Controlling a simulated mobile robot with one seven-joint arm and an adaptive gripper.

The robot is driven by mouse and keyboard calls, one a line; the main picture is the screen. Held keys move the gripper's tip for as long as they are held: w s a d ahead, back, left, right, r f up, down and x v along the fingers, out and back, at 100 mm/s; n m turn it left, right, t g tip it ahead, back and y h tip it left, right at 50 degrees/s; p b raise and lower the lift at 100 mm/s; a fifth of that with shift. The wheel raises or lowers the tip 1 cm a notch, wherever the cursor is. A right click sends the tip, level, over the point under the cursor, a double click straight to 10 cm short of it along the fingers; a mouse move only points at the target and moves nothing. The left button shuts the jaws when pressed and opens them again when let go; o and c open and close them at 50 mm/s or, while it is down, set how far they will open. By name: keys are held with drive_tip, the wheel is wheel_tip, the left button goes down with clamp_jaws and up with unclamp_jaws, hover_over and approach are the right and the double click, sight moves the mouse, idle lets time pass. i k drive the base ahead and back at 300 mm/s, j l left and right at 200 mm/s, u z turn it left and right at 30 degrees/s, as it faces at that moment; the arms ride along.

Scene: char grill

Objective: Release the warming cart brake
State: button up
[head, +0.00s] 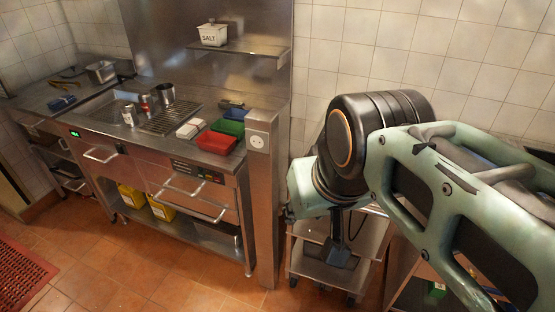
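A steel cart (312,268) with shelves stands on the floor to the right of a steel post, in the head view. It has dark casters, one of which shows at its lower left corner (293,282). My arm hides much of the cart's top and right side. I cannot make out a brake lever or pedal on it. My gripper (341,258) points down in front of the cart, below the green arm. Its dark fingers overlap the cart's shelves in the picture, and I cannot tell whether they touch it or whether they are open or shut.
A steel grill counter (175,128) with drawers and handles stands left of the steel post (263,205). Red (216,142) and green (229,127) trays sit on it. Tiled floor (110,262) is clear in front. A red mat (22,275) lies far left.

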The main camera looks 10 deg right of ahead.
sight(320, 294)
drive_tip(key=l+u, duration=0.15)
drive_tip(key=l, duration=0.2)
drive_tip(key=k+l+u, duration=0.15)
drive_tip(key=l, duration=0.2)
drive_tip(key=k+l, duration=0.1)
drive_tip(key=l, duration=0.3)
drive_tip(key=k+l, duration=0.1)
drive_tip(key=l, duration=0.25)
drive_tip(key=l+z, duration=0.2)
drive_tip(key=z, duration=0.3)
drive_tip(key=i+j+z, duration=0.2)
drive_tip(key=j, duration=0.9)
drive_tip(key=j+z, duration=0.2)
drive_tip(key=j, duration=0.9)
drive_tip(key=i+z, duration=0.15)
drive_tip(key=z, duration=0.15)
